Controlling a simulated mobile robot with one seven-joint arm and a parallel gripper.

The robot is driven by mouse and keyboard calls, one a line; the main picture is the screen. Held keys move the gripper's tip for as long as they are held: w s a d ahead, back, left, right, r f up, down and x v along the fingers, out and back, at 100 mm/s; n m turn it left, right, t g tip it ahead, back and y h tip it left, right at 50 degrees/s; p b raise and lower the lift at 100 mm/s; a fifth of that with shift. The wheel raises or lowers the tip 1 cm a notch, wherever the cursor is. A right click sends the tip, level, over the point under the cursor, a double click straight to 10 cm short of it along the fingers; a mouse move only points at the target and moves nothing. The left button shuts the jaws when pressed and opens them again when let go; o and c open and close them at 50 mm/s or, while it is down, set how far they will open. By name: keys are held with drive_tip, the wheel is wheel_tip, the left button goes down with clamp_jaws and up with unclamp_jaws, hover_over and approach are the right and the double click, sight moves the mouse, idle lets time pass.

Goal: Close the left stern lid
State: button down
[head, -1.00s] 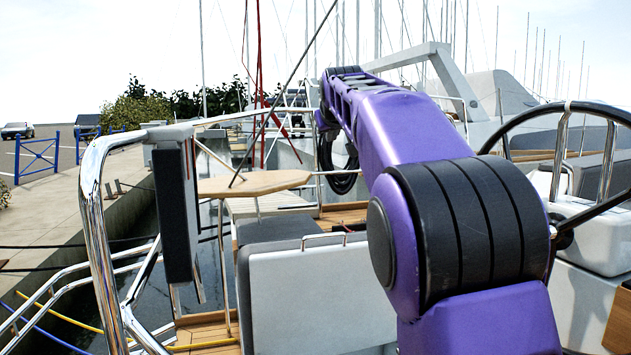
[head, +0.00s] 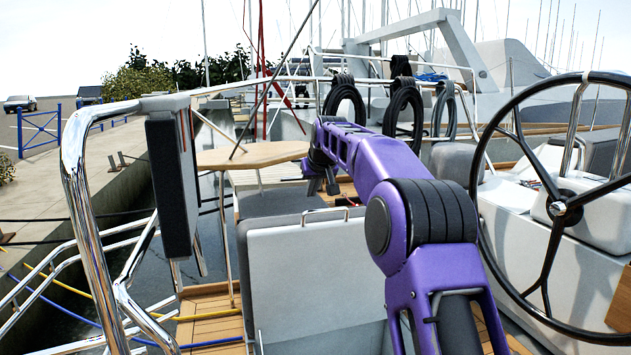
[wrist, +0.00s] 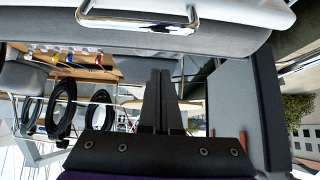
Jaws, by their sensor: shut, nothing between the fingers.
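The left stern lid (head: 315,285) stands raised in the head view, a pale panel with its broad face towards me. It has a metal handle (head: 325,214) at its top edge and a grey cushion on its far side. My gripper (head: 332,186) is beyond and above the lid's top edge, partly hidden by my arm. In the wrist view, the lid's handle (wrist: 138,22) shows at the top, and my gripper (wrist: 160,74) has its dark fingers together and empty. The fingertips appear apart from the handle; contact with the cushion cannot be told.
A steering wheel (head: 557,208) stands at the right. A chrome rail (head: 80,190) with a dark upright pad (head: 170,190) is at the left. A wooden table (head: 252,155) lies beyond the lid. Coiled black ropes (head: 404,112) hang on the far railing.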

drive_tip(key=shift+x, duration=0.9)
drive_tip(key=shift+s+d+f+b, duration=0.1)
drive_tip(key=shift+s+b, duration=0.2)
drive_tip(key=shift+s, duration=0.2)
drive_tip(key=shift+s+d+f+b, duration=0.1)
drive_tip(key=shift+s+b, duration=0.2)
drive_tip(key=shift+s, duration=0.2)
drive_tip(key=shift+s+d+f+b, duration=0.1)
drive_tip(key=shift+s+f+b, duration=0.1)
drive_tip(key=shift+s, duration=0.3)
drive_tip(key=shift+s+d+f+b, duration=0.1)
drive_tip(key=shift+s+f+b, duration=0.1)
drive_tip(key=shift+s, duration=0.3)
drive_tip(key=shift+s, duration=0.1)
